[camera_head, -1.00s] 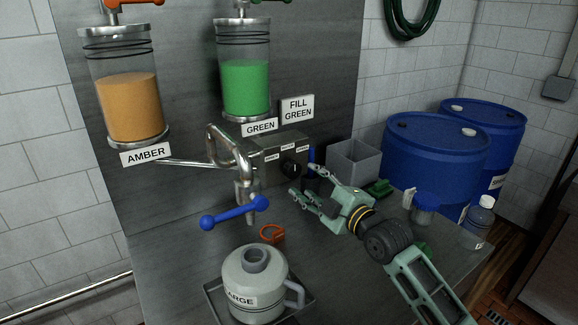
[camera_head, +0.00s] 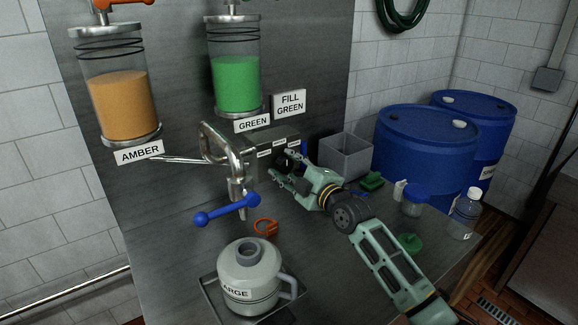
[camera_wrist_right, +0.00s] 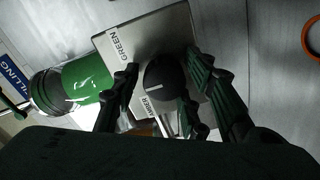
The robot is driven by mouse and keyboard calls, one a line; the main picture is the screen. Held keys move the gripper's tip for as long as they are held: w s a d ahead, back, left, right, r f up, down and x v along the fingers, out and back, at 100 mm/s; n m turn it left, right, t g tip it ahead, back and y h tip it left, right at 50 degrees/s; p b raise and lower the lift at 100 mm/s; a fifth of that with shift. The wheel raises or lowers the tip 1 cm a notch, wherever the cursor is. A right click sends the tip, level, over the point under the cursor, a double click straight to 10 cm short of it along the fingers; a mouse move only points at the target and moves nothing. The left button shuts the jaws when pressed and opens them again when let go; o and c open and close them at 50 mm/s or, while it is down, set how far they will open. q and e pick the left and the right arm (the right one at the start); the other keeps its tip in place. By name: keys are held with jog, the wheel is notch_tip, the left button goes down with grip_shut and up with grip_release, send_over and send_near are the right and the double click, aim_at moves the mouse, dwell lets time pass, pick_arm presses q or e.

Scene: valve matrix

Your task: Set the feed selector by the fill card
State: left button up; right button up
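The fill card (camera_head: 290,104) on the back panel reads "FILL GREEN". The feed selector is a metal box (camera_head: 258,147) with a black knob, below the GREEN cylinder (camera_head: 236,85). In the right wrist view the knob (camera_wrist_right: 165,80) lies between my open fingers, with a small gap visible on the left side. Its white mark points left, between the GREEN label (camera_wrist_right: 117,40) and the AMBER label (camera_wrist_right: 153,108); a finger hides the area there. My right gripper (camera_head: 281,168) is at the box's front. Contact with the knob cannot be told. My left gripper is out of view.
A blue-handled valve (camera_head: 228,209) hangs above a grey jug (camera_head: 250,278) marked "LARGE" on a tray. The AMBER cylinder (camera_head: 122,105) is at left. A grey bin (camera_head: 346,157), blue drums (camera_head: 428,150) and a bottle (camera_head: 466,213) stand right. An orange ring (camera_head: 265,227) lies on the bench.

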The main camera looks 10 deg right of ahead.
jog(key=c, duration=0.8)
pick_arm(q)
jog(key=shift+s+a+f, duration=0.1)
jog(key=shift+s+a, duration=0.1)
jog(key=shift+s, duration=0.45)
pick_arm(e)
jog(key=shift+m, duration=0.3)
jog(key=shift+m+b, duration=0.35)
jog(key=shift+m, duration=0.45)
jog(key=m, duration=0.2)
jog(key=shift+d+m, duration=0.1)
jog(key=shift+m, duration=0.2)
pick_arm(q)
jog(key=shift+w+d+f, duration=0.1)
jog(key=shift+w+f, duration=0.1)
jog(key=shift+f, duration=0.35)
pick_arm(e)
jog(key=shift+f+m, duration=0.1)
jog(key=shift+m, duration=2.5)
